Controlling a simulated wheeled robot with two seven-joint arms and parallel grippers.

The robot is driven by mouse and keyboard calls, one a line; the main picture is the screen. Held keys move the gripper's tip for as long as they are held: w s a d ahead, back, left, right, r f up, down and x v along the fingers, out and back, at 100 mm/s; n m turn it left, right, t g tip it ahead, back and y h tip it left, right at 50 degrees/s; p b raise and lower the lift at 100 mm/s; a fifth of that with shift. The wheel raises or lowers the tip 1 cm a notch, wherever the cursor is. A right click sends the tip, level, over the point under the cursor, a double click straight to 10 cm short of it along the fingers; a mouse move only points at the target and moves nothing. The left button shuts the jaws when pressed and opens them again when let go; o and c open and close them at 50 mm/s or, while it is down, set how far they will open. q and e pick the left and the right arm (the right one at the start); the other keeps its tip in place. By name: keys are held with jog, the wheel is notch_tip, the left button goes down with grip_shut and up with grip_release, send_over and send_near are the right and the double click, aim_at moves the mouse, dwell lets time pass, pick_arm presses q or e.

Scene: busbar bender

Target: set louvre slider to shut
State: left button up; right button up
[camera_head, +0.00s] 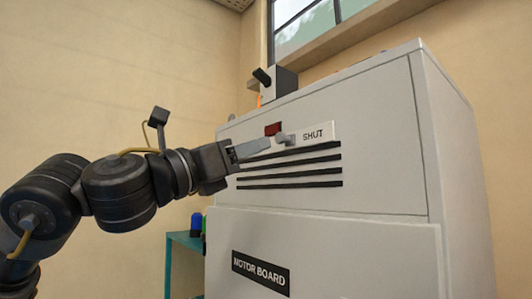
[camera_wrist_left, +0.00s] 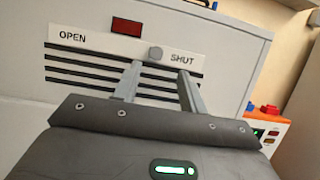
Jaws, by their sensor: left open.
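The louvre slider's grey knob (camera_head: 285,139) sits on the upper front of a light grey cabinet, just left of the SHUT label (camera_head: 318,133). In the left wrist view the knob (camera_wrist_left: 155,53) lies between the OPEN label (camera_wrist_left: 72,38) and the SHUT label, close against the SHUT label. The dark louvre slots (camera_head: 290,168) run below it. My left gripper (camera_head: 266,145) reaches in from the left, its fingertips just left of the knob. In the left wrist view the open gripper (camera_wrist_left: 160,68) has its two fingers apart, with the knob just beyond the gap. Contact cannot be told. My right gripper is not in view.
A red rectangle (camera_head: 272,129) sits above the slider. The cabinet's lower panel bears a MOTOR BOARD plate (camera_head: 260,272). A dark and grey box (camera_head: 278,84) stands on the cabinet top. A teal stand (camera_head: 186,240) with a blue item is at the lower left.

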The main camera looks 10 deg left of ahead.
pick_arm(q)
jog(key=b+v, duration=0.1)
jog(key=v, duration=0.3)
jog(key=shift+s, duration=0.1)
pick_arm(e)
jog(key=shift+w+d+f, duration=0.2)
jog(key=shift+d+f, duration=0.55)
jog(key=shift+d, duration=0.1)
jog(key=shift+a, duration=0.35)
